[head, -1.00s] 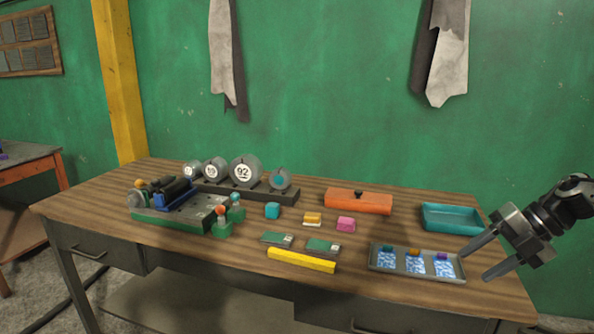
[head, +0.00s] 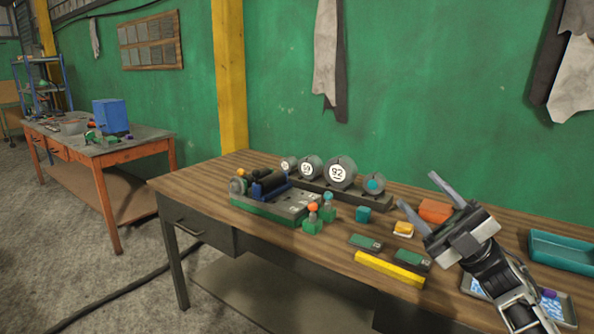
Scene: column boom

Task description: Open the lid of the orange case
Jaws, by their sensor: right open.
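The orange case (head: 435,211) lies on the wooden table, right of the middle. Only its left part shows, and my right gripper and arm hide the rest, including the dark knob on its lid. My right gripper (head: 416,190) is open and empty, with its two fingers pointing up and left in the picture. It overlaps the case in the head view, and I cannot tell how high above the case it is. I see no contact. My left gripper is not in view.
A teal tray (head: 562,249) stands right of my arm. A teal cube (head: 363,214), green cards (head: 366,242) and a yellow bar (head: 389,269) lie left of the gripper. Round numbered weights (head: 341,172) stand at the back. The table's left front is bare.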

